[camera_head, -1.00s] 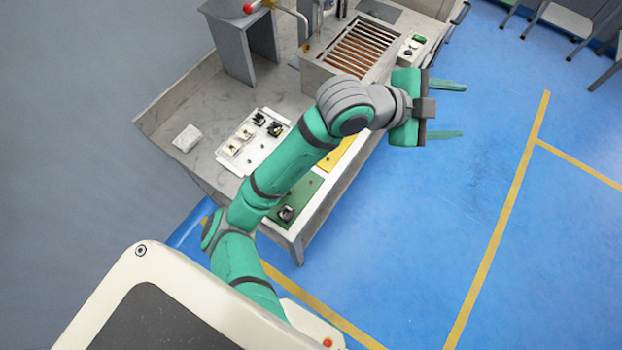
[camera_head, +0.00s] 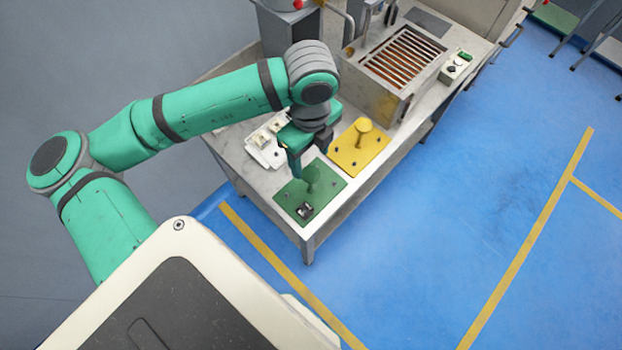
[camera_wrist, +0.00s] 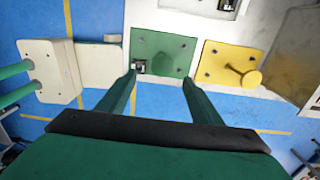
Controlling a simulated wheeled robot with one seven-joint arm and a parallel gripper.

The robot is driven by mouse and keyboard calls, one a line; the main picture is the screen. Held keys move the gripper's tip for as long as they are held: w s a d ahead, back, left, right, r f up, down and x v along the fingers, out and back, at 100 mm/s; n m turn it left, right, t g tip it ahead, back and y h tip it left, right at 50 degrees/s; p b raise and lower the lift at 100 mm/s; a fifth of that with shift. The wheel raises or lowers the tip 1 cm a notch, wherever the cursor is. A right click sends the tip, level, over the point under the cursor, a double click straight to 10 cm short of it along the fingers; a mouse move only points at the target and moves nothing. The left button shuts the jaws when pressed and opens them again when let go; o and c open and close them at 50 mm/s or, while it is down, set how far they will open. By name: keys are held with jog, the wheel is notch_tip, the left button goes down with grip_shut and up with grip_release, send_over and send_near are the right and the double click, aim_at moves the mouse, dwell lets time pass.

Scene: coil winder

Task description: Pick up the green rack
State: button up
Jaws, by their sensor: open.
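The green rack (camera_head: 330,186) is a flat green plate with a green post standing on it, at the near end of the bench. A small black part sits on its near corner. In the wrist view the green rack (camera_wrist: 165,45) lies ahead of the fingertips, and its post is hard to make out. My gripper (camera_head: 309,158) is open, pointing down above the plate near the post. In the wrist view my gripper (camera_wrist: 159,79) has its two fingers apart with nothing between them.
A yellow rack (camera_head: 372,152) with a yellow post lies just right of the green one. A white tray (camera_head: 262,152) with parts is partly hidden behind my gripper. A slatted metal box (camera_head: 385,95) stands further along the bench (camera_head: 262,180). Open blue floor (camera_head: 470,200) lies right.

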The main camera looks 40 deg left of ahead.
aim_at(311, 173)
notch_tip(311, 173, down, 5)
jog(key=shift+d+r, duration=0.1)
jog(key=shift+r, duration=0.05)
jog(key=shift+w+a+f, duration=0.1)
jog(key=shift+f, duration=1.2)
jog(key=shift+a+f, duration=0.1)
jog(key=shift+f, duration=1.2)
jog(key=shift+w, duration=0.1)
grip_shut()
